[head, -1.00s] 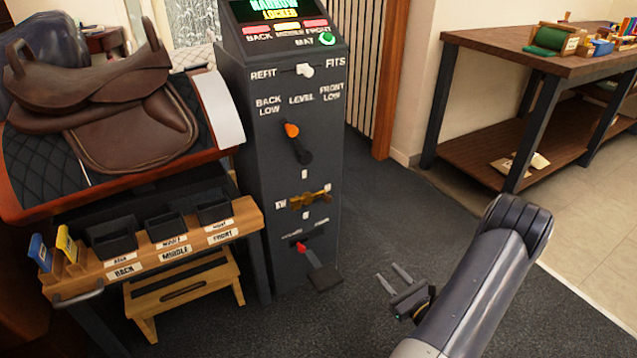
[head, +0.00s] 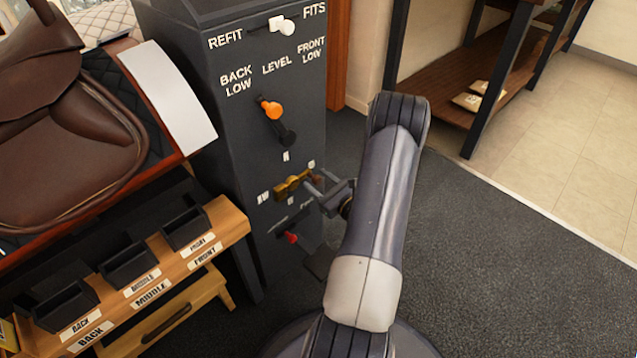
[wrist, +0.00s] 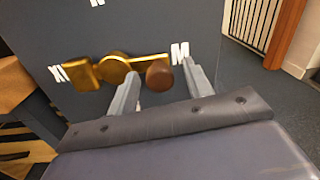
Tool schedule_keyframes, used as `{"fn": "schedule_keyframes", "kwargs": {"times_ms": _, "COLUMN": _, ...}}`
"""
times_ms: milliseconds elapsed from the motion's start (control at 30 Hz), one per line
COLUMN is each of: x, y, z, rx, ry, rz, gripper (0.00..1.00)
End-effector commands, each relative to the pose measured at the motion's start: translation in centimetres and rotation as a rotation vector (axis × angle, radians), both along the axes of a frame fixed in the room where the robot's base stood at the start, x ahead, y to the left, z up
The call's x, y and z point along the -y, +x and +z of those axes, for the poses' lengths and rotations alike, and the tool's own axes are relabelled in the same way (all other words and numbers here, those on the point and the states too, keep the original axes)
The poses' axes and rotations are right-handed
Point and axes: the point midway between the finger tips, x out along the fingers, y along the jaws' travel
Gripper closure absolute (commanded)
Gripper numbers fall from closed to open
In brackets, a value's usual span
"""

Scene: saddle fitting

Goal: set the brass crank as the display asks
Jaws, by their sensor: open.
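The brass crank (head: 292,184) is on the front of the dark cabinet (head: 230,130), below the orange-tipped lever. In the wrist view the crank (wrist: 113,66) lies roughly level. Its brown knob (wrist: 159,74) points right toward the M label (wrist: 180,53), and its flat brass end points toward the label at left, which is partly cut off. My gripper (head: 312,187) is open at the crank's right side. In the wrist view its fingers (wrist: 158,92) stand on either side of the knob, not closed on it. The display is out of view now.
The orange-tipped lever (head: 272,108) and white slider (head: 282,24) are above the crank. A red-tipped lever (head: 290,237) is below. A wooden bench with dark bins (head: 126,262) and a saddle (head: 60,120) stand left. Floor at right (head: 500,270) is clear.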

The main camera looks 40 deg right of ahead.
Motion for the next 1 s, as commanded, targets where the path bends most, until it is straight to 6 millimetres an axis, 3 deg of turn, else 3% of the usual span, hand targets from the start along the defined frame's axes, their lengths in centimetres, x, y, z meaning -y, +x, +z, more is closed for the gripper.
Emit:
{"fn": "schedule_keyframes", "kwargs": {"times_ms": 333, "x": -0.01, "y": 0.43, "z": 0.04, "rx": 0.000, "ry": 0.000, "rz": 0.000, "gripper": 0.52}}
{"fn": "schedule_keyframes", "kwargs": {"times_ms": 900, "x": -0.01, "y": 0.39, "z": 0.03, "rx": 0.000, "ry": 0.000, "rz": 0.000, "gripper": 0.99}}
{"fn": "schedule_keyframes", "kwargs": {"times_ms": 1000, "x": 0.00, "y": 0.39, "z": 0.02, "rx": 0.000, "ry": 0.000, "rz": 0.000, "gripper": 1.00}}
